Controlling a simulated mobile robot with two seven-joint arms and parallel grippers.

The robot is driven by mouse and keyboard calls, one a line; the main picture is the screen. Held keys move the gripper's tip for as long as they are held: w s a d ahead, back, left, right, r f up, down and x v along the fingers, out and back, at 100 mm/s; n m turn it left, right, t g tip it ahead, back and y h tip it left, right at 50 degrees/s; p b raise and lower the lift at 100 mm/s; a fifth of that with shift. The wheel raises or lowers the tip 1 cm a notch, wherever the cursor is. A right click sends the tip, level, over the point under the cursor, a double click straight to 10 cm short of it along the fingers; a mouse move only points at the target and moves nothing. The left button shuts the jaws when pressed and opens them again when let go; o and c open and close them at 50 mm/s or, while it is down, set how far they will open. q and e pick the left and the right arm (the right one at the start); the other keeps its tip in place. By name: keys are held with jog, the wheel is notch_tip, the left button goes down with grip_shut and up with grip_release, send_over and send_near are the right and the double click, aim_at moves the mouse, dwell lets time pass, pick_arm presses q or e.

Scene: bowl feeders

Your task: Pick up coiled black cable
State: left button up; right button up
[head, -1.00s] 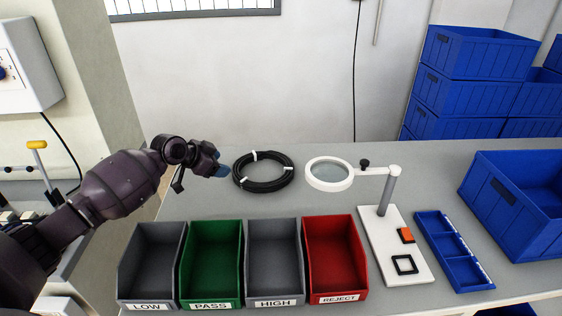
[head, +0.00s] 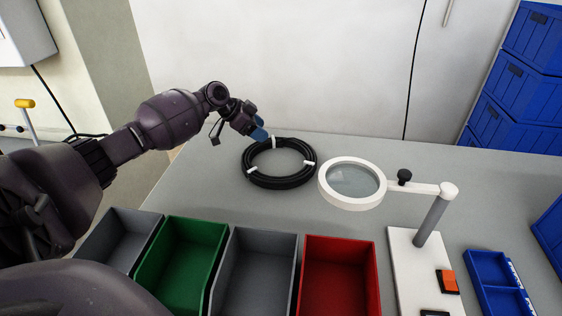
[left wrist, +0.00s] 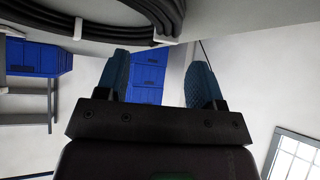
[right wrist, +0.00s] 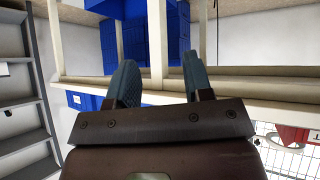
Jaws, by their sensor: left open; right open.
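The coiled black cable (head: 284,183) lies flat on the grey table, bound with white ties, in the head view. It also shows along the top of the left wrist view (left wrist: 95,30). My left gripper (head: 261,134) is at the coil's far left edge, with its blue fingertips close to the cable; I cannot tell whether they touch it. In the left wrist view its fingers (left wrist: 160,75) are apart with nothing between them. My right gripper (right wrist: 157,80) shows only in the right wrist view, open and empty.
A white ring magnifier (head: 352,205) on a stand is just right of the coil. Grey, green and red bins (head: 341,240) line the near side. A blue divided tray (head: 480,255) is at the right. Stacked blue crates (head: 503,95) stand behind. Table right of the coil's far side is clear.

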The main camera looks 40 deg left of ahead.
aim_at(273, 140)
pick_arm(q)
jog(key=shift+s+b+x, duration=0.25)
jog(key=shift+b+x, duration=0.5)
jog(key=shift+x, duration=2)
jog(key=shift+d, duration=0.1)
grip_shut()
